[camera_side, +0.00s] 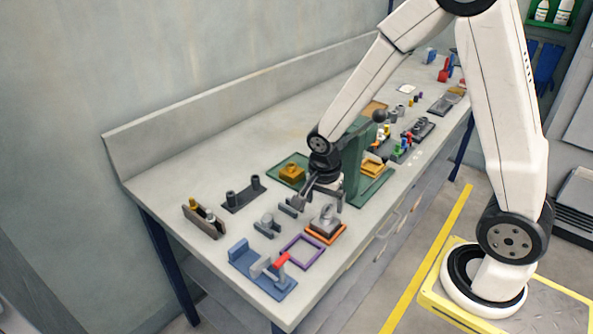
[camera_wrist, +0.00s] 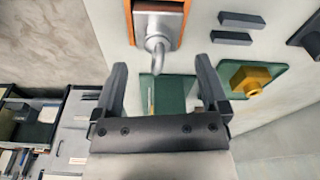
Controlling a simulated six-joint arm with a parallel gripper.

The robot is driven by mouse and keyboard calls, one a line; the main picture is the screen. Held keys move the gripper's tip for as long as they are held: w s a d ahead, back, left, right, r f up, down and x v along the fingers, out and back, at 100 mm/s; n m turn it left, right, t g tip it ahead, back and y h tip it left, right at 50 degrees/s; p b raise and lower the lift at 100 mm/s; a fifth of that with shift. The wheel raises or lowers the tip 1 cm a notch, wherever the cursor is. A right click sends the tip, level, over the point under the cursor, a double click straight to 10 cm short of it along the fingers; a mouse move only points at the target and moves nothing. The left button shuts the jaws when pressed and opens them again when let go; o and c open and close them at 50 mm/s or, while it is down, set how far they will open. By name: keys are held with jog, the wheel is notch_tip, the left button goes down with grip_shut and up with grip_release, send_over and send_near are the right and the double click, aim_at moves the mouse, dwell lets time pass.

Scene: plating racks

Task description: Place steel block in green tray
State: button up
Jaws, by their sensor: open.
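A grey metal block with a ring-shaped handle (camera_side: 326,219) sits in an orange frame tray (camera_side: 313,236) near the bench's front edge; I take it for the steel block. In the wrist view the grey block (camera_wrist: 160,22) is at the top, with its hook-like handle pointing toward my gripper. My gripper (camera_side: 321,193) is open and empty, just above and behind the block, with its fingers apart (camera_wrist: 160,75). A flat green tray or plate (camera_side: 279,164) lies behind my gripper and carries a brass hex piece (camera_side: 291,172); it also shows in the wrist view (camera_wrist: 276,70).
A tall green press-like stand (camera_side: 354,165) rises close to the right of my gripper. An empty purple frame (camera_side: 303,252) and a blue fixture with a red part (camera_side: 262,268) are in front. Small dark fixtures (camera_side: 243,195) stand at left. The bench's back strip is clear.

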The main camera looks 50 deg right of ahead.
aim_at(327, 205)
jog(key=shift+s+d+f, duration=0.1)
jog(key=shift+d+f, duration=0.15)
jog(key=shift+f, duration=0.6)
jog(key=shift+s+d+f, duration=0.1)
jog(key=shift+d+f, duration=0.1)
jog(key=shift+f, duration=0.65)
jog(key=shift+w+d+f, duration=0.1)
jog(key=shift+w+f, duration=0.05)
jog(key=shift+f, duration=0.7)
grip_shut()
